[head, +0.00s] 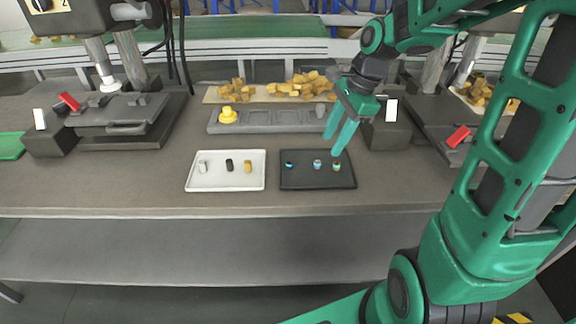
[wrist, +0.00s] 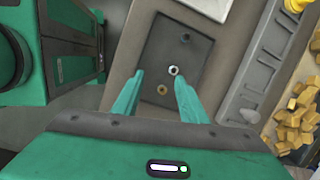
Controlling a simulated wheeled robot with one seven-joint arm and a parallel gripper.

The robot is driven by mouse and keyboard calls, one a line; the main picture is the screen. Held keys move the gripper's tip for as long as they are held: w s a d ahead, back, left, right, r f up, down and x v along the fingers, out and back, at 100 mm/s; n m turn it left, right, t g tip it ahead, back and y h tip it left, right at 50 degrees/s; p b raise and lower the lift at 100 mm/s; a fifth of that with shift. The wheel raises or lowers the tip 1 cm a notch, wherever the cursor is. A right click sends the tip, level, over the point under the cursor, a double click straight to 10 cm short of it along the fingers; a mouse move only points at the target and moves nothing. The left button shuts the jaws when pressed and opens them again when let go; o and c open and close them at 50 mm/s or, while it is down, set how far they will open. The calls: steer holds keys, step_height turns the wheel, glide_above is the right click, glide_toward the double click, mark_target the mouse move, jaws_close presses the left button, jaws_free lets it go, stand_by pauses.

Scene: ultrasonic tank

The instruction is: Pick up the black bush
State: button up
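The black bush (head: 229,163) is a small dark cylinder standing in the white tray (head: 225,185), between a pale bush (head: 202,166) and a gold bush (head: 248,166). In the wrist view only a corner of the white tray (wrist: 207,8) shows at the top, and the black bush is out of frame. My gripper (head: 333,144) is to the right of the white tray, above the black tray (head: 318,184). In the wrist view my gripper (wrist: 160,78) has its two fingers apart with nothing held between them.
The black tray holds a few small ring-like parts. Behind the trays is a grey fixture (head: 270,122) with a yellow part (head: 228,115) on it, then several yellow-brown blocks (head: 300,86). Dark machines stand left (head: 120,115) and right. The table front is clear.

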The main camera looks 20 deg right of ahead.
steer(key=w+a+f+m+y, duration=0.1)
steer(key=w+a+m, duration=0.3)
steer(key=w, duration=0.1)
glide_above(290, 162)
steer(key=s+d, duration=0.2)
steer(key=d, duration=0.1)
steer(key=shift+y, duration=0.3)
steer(key=f, duration=0.5)
steer(key=shift+w+a, duration=0.1)
steer(key=shift+w, duration=0.1)
steer(key=shift+w+x, duration=0.15)
steer(key=shift+x, duration=1.15)
steer(key=shift+w+x, duration=0.15)
steer(key=shift+x, duration=1.15)
steer(key=shift+a+r, duration=0.1)
steer(key=shift+a, duration=0.05)
jaws_close()
